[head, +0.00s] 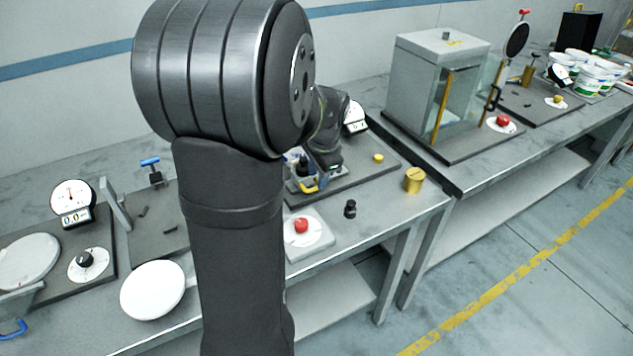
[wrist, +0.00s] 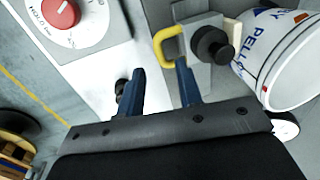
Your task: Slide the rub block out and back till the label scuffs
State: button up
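In the wrist view my gripper (wrist: 161,88) has its two blue fingers apart, with bare pale surface between them. Just beyond the fingertips is a grey metal fixture with a yellow handle (wrist: 166,39) and a round black knob (wrist: 211,44). I cannot tell which part of it is the rub block. A white tub (wrist: 285,62) lies tilted beside it, with blue and red print on its label. I cannot see any scuffing. In the head view the yellow handle (head: 308,186) shows at the bench, below my wrist; the fingers there are not clear.
A dial with a red knob (wrist: 60,13) is beside the fixture. A small black piece (head: 350,209) and a brass cylinder (head: 413,180) stand near the bench's front edge. A glass cabinet (head: 440,85) and several white tubs (head: 590,77) are to the right.

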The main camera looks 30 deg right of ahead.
aim_at(316, 189)
jog(key=shift+w+f, duration=0.2)
jog(key=shift+f, duration=0.65)
jog(key=shift+w+f, duration=0.15)
jog(key=shift+f, duration=0.65)
grip_shut()
jog(key=shift+d, duration=0.1)
